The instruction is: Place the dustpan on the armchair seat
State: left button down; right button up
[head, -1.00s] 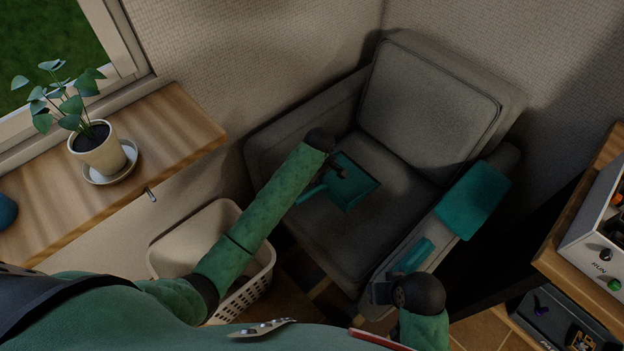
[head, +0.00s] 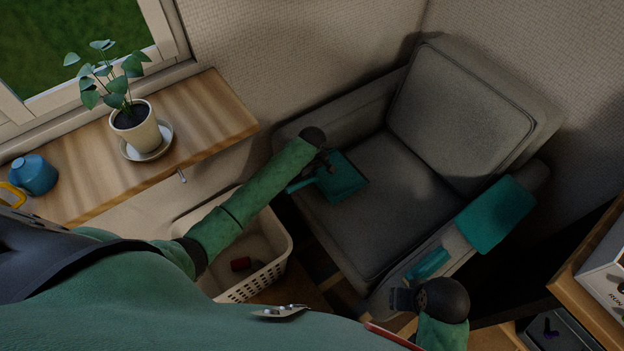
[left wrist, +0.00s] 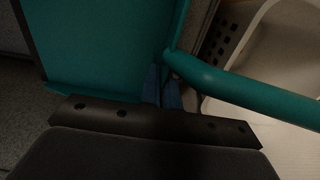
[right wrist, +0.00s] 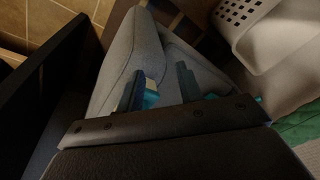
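The teal dustpan (head: 345,180) is in the head view over the front left part of the armchair seat (head: 385,225), its handle pointing left past the seat edge. I cannot tell whether it touches the seat. My left gripper (head: 324,163) is shut on the dustpan near where handle and pan meet. The left wrist view shows the pan (left wrist: 100,45) on the left, the handle (left wrist: 245,92) on the right and my close-set fingers between them. My right gripper (head: 400,298) is open and empty by the front of the armchair's right armrest; its fingers stand apart in the right wrist view (right wrist: 160,88).
A flat teal piece (head: 497,215) lies over the right armrest, with a teal bar (head: 428,263) nearer its front. A white basket (head: 275,240) stands left of the chair. Equipment stands right.

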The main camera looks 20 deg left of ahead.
pick_arm(q)
jog(key=shift+f, duration=1.95)
jog(key=shift+p, duration=0.3)
jog(key=c, duration=1.6)
grip_release()
jog(key=shift+f, duration=0.1)
jog(key=shift+c, duration=0.2)
